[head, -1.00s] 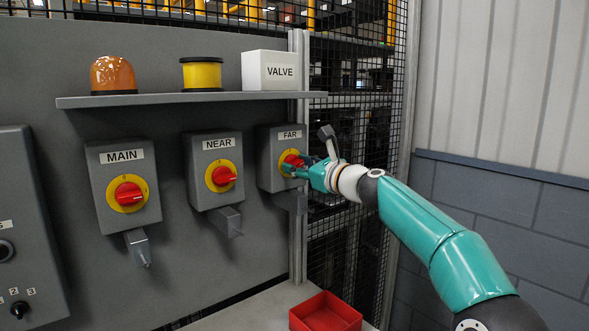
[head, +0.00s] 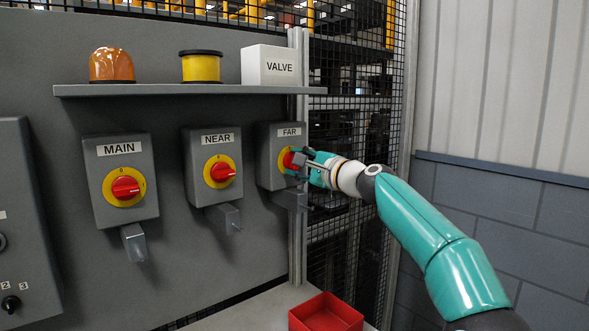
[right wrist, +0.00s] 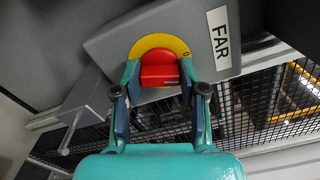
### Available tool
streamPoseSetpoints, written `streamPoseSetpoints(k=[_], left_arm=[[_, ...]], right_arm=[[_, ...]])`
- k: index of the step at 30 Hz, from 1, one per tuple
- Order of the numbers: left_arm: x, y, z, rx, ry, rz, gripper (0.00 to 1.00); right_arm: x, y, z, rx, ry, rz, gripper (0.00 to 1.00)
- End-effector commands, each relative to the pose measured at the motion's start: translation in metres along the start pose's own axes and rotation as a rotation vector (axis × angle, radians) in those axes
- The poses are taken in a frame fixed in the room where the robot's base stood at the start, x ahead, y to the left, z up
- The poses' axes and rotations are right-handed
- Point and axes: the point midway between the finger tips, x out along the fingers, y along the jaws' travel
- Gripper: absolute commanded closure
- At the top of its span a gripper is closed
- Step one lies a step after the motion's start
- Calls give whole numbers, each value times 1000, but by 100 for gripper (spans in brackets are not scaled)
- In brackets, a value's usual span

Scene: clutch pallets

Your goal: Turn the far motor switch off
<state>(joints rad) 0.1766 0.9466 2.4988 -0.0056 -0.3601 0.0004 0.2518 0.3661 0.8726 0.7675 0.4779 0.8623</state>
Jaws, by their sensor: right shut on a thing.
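The far switch box (head: 268,143) is grey with a FAR label and a yellow dial with a red knob (head: 287,160). In the right wrist view the red knob (right wrist: 160,76) sits between the two fingers of my right gripper (right wrist: 160,88), on the yellow disc (right wrist: 150,43). My right gripper (head: 297,164) is shut on the knob in the head view and hides part of it. A "0" mark shows on the disc near the FAR label. The fingers hide the disc's other markings. My left gripper is not in view.
The NEAR switch (head: 211,140) and MAIN switch (head: 121,155) stand to the left. A shelf (head: 190,90) above carries an orange lamp, a yellow spool-like item and a VALVE box. A red bin (head: 325,311) sits below; wire mesh stands at right.

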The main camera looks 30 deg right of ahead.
Motion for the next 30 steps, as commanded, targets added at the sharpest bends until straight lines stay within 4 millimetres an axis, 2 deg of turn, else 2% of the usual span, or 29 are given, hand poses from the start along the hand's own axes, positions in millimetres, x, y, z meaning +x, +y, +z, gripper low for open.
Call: streamPoseSetpoints(k=[1,12,30], left_arm=[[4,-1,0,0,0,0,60],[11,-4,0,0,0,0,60],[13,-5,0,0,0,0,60]], right_arm=[[2,7,0,-42,-5,13,93],[3,9,0,-292,-7,15,93],[3,10,0,-374,-8,18,93]])
